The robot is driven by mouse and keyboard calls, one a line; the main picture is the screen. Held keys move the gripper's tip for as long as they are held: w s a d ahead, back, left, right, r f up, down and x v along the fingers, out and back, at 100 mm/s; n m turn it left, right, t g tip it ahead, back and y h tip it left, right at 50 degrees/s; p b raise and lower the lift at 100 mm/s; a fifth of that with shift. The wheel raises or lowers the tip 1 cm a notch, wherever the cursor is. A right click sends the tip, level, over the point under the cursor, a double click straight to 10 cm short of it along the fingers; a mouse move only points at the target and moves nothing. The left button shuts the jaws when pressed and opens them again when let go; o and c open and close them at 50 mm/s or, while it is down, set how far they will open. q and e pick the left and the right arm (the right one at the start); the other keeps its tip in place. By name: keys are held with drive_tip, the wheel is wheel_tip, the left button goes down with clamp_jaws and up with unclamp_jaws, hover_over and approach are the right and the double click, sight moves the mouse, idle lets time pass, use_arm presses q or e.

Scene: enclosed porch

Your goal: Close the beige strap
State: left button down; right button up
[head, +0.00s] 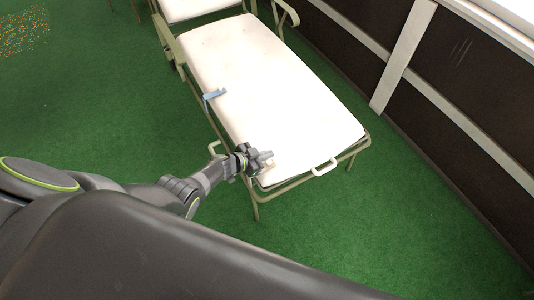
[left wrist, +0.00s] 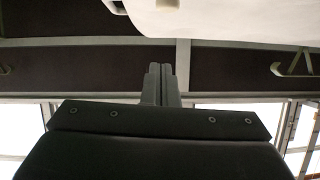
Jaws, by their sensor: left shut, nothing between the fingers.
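A lounger with a white cushion (head: 265,85) on a beige metal frame stands in the middle of the head view. A pale cream strap-like loop (head: 324,167) hangs at its near end, and another pale loop (head: 214,148) shows at its left side. I cannot tell which is the beige strap, or whether it is open. My left gripper (head: 266,157) is shut and empty at the cushion's near left corner; touching is unclear. Its closed fingers show in the left wrist view (left wrist: 160,84), with the cushion's pale underside (left wrist: 235,18) above. My right gripper is not in view.
A blue strap (head: 214,95) lies on the cushion's left edge. A dark wall (head: 450,110) with pale battens runs along the right. Green carpet (head: 110,120) is clear at the left. My own dark body and arm fill the lower left.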

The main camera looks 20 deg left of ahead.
use_arm(q)
drive_tip(key=s+a+r+p, duration=0.4)
drive_tip(key=s+r+p, duration=0.1)
drive_tip(key=r+p, duration=0.3)
drive_tip(key=shift+s+r, duration=0.2)
drive_tip(key=shift+s, duration=0.2)
drive_tip(key=s+a+f+n+g+y, duration=0.1)
drive_tip(key=s+a+f+n+y, duration=0.25)
drive_tip(key=s+f, duration=0.45)
drive_tip(key=s+a+f+n+g+y, duration=0.1)
drive_tip(key=s+a+f+n+y, duration=0.3)
drive_tip(key=s, duration=0.6)
drive_tip(key=s+f+g, duration=0.3)
drive_tip(key=s+f, duration=0.1)
drive_tip(key=s, duration=0.8)
drive_tip(key=s+f+n+g+y, duration=0.1)
drive_tip(key=s+f+g, duration=0.2)
drive_tip(key=s, duration=0.9)
drive_tip(key=shift+s+d+f+g, duration=0.25)
drive_tip(key=shift+s+f+g, duration=0.1)
drive_tip(key=shift+g, duration=0.35)
drive_tip(key=shift+y, duration=0.25)
